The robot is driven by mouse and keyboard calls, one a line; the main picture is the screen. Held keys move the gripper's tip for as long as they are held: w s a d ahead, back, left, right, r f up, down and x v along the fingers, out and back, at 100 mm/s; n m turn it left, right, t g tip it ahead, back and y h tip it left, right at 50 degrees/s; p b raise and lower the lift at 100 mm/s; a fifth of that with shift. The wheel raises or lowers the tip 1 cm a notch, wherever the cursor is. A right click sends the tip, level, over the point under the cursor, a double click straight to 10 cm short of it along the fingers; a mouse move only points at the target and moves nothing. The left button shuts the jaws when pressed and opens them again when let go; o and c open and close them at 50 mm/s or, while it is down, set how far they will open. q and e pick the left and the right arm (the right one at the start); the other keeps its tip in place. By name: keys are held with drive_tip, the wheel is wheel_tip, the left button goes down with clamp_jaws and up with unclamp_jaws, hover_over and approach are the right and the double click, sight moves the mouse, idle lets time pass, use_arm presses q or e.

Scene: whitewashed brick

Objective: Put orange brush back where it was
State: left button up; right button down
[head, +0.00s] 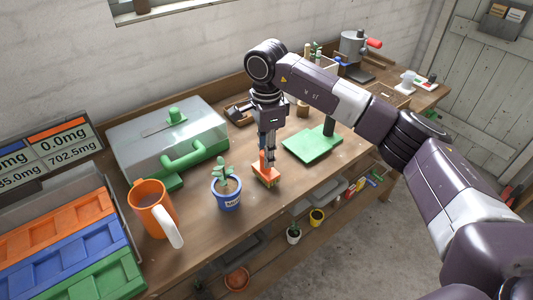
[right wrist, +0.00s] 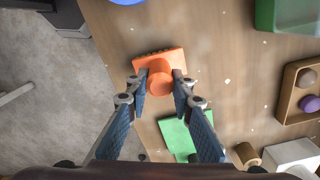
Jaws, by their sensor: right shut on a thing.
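The orange brush (head: 266,178) is upright at the front part of the wooden bench, right of a small blue plant pot. My right gripper (head: 267,154) comes down from above and is shut on the brush's upright handle. In the right wrist view, the orange brush (right wrist: 160,66) shows between the two blue-padded fingers of my right gripper (right wrist: 159,90). Its base is close to the bench top; I cannot tell whether it touches. My left gripper is in neither view.
The blue pot (head: 228,193) with a succulent and an orange mug (head: 151,209) stand left of the brush. A grey and green toolbox (head: 167,136) is behind. A green stand (head: 312,146) is to the right. Bare bench (head: 306,186) lies right of the brush, near the front edge.

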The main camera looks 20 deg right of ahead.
drive_tip(key=shift+f, duration=0.4)
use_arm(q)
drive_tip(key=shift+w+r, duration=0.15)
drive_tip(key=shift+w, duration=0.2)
use_arm(e)
drive_tip(key=shift+f, duration=0.1)
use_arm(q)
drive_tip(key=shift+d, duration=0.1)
use_arm(e)
drive_tip(key=shift+f, duration=0.15)
drive_tip(key=c, duration=1.7)
unclamp_jaws()
